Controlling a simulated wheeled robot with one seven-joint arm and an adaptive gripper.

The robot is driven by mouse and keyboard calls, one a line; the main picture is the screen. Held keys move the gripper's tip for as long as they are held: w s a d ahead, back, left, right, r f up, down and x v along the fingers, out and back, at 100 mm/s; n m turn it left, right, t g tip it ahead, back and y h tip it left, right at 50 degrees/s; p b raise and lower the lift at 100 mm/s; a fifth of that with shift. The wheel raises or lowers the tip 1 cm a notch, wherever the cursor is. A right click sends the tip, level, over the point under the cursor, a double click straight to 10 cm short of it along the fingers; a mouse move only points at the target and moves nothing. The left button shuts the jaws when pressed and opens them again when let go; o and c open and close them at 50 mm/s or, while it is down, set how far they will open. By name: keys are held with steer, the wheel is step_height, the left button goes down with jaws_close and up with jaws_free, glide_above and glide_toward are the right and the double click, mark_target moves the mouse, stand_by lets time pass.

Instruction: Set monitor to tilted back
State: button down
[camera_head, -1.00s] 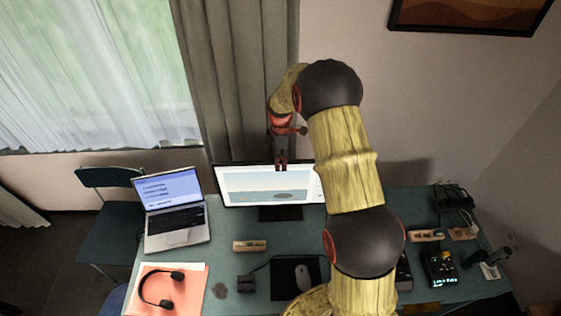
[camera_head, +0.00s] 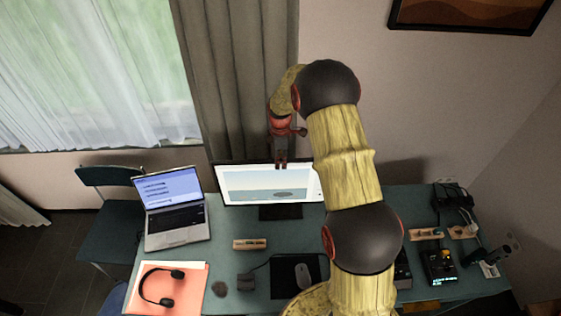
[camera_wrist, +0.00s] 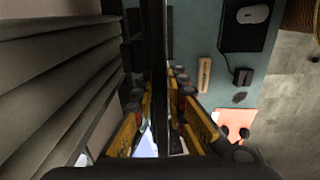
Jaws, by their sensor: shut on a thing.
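The monitor (camera_head: 252,184) stands at the back of the teal desk with its lit screen facing the front. My gripper (camera_head: 281,165) points down at the middle of the monitor's top edge and is shut on it. In the wrist view my gripper (camera_wrist: 160,88) has a finger on each side of the monitor (camera_wrist: 160,40), which shows edge-on as a thin dark upright strip. The monitor's stand (camera_head: 280,212) rests on the desk. My arm hides the right end of the monitor. The exact tilt angle is hard to tell.
An open laptop (camera_head: 176,218) stands left of the monitor. A wooden block (camera_head: 250,244), a mouse (camera_head: 303,276) and headphones (camera_head: 160,290) lie in front. Small devices (camera_head: 439,264) fill the desk's right side. The curtain (camera_head: 240,90) hangs close behind the monitor.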

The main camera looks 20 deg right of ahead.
stand_by(0.6)
steer(key=w+b, duration=0.1)
steer(key=w+d, duration=0.1)
steer(key=w, duration=0.1)
steer(key=w+d+b, duration=0.1)
steer(key=shift+w+r+b, duration=0.25)
steer(key=shift+w+b, duration=0.05)
steer(key=shift+b, duration=0.05)
steer(key=c, duration=2)
jaws_free()
steer(key=shift+f, duration=0.1)
steer(key=shift+o, duration=1)
steer(key=shift+w+f, duration=0.1)
step_height(320, 180, up, 12)
